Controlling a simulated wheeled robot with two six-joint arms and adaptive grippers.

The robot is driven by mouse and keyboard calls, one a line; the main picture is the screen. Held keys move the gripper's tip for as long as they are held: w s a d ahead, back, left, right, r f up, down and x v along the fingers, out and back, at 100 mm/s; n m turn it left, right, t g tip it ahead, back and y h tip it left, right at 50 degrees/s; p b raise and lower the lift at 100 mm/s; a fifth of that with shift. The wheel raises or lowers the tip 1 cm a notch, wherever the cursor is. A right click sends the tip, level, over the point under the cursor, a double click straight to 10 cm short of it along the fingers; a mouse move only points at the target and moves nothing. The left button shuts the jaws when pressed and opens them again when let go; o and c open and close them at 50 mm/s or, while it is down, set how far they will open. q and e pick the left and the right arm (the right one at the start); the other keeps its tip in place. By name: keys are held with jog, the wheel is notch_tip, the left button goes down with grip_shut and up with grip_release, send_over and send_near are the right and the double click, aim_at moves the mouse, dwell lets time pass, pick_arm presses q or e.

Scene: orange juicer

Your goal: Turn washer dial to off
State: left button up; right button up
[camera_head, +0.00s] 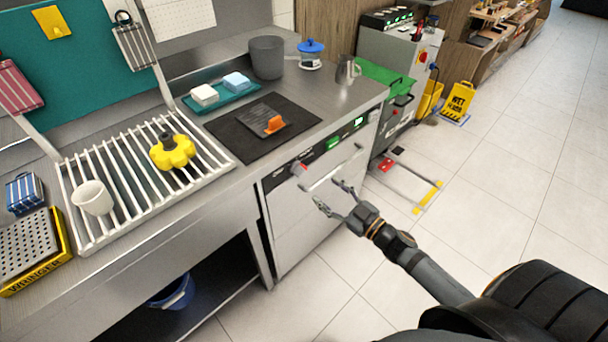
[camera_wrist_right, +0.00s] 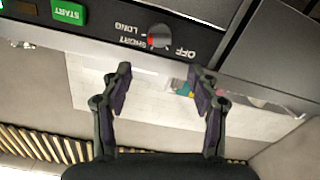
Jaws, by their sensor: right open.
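The washer (camera_head: 304,220) stands under the steel counter, with a dark control strip along its upper front. Its dial (camera_head: 298,168) shows at the left end of the strip, with red on it. In the right wrist view the panel appears upside down. There the round dial (camera_wrist_right: 158,38) has a red mark on the side by SHORT, with LONG and OFF printed around it. My right gripper (camera_head: 330,193) is open and empty in front of the washer. In the wrist view its fingertips (camera_wrist_right: 160,70) are apart on either side of the dial's line, seemingly not touching it. My left gripper is out of view.
A green START button (camera_wrist_right: 69,13) sits beside the dial. A bar handle (camera_head: 337,170) crosses the washer front just below the strip. The counter above holds a black mat (camera_head: 228,134) and a white rack (camera_head: 112,205).

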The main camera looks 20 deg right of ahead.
aim_at(303, 172)
jog(key=p+x, duration=0.2)
jog(key=x, duration=0.7)
jog(key=shift+w, duration=0.2)
jog(key=shift+w+a, duration=0.25)
jog(key=shift+w, duration=0.25)
jog(key=c, duration=1.2)
jog(key=shift+o, duration=0.2)
